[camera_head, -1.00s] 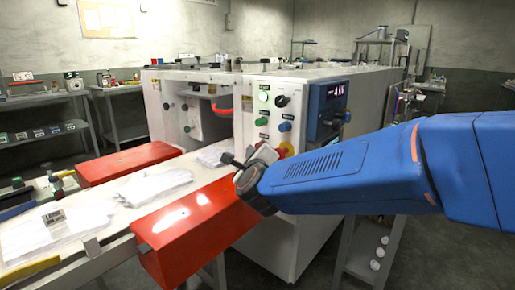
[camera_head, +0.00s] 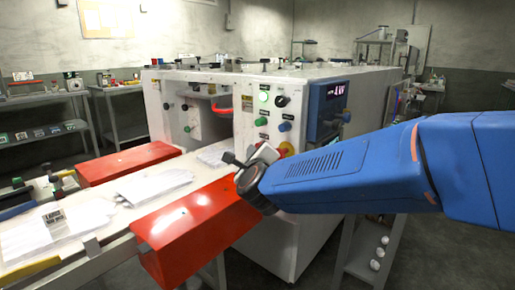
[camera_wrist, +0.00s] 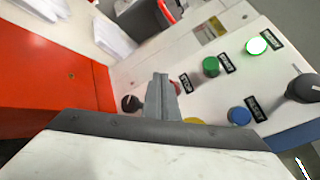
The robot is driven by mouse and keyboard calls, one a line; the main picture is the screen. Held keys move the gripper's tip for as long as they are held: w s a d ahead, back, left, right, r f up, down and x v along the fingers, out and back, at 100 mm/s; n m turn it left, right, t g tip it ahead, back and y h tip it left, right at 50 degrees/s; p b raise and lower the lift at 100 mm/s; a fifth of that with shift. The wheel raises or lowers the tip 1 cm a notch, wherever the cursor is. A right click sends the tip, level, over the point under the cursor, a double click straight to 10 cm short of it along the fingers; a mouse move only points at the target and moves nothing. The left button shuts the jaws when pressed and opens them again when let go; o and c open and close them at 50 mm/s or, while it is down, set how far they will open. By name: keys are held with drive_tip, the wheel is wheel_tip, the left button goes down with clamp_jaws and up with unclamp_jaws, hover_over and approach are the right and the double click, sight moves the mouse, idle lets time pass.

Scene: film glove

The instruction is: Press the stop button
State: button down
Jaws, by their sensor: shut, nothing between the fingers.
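The red stop button (camera_wrist: 175,87) shows in the wrist view beside its STOP label (camera_wrist: 186,83), partly hidden behind my fingers. In the head view my gripper hides it. My gripper (camera_wrist: 159,84) is shut and empty, its grey fingertips close in front of the panel, at the button's left side in the wrist view. I cannot tell whether they touch it. In the head view my gripper (camera_head: 243,163) is at the lower part of the machine's control panel (camera_head: 246,125).
Near the stop button are a green button (camera_wrist: 211,66), a blue button (camera_wrist: 239,116), a black knob (camera_wrist: 131,104) and a lit green button (camera_wrist: 257,45). A yellow part (camera_wrist: 193,121) is partly hidden. A red cover (camera_head: 185,225) lies along the conveyor below my gripper.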

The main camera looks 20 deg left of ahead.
drive_tip(key=shift+w+d, duration=0.1)
drive_tip(key=shift+w, duration=0.1)
drive_tip(key=shift+w+d, duration=0.15)
drive_tip(key=shift+w, duration=0.25)
idle(0.9)
idle(0.3)
drive_tip(key=shift+s+a, duration=0.3)
drive_tip(key=shift+s, duration=0.5)
drive_tip(key=s, duration=0.1)
drive_tip(key=s+a, duration=0.1)
drive_tip(key=s, duration=0.1)
drive_tip(key=s+a, duration=0.1)
drive_tip(key=shift+s, duration=0.3)
idle(0.6)
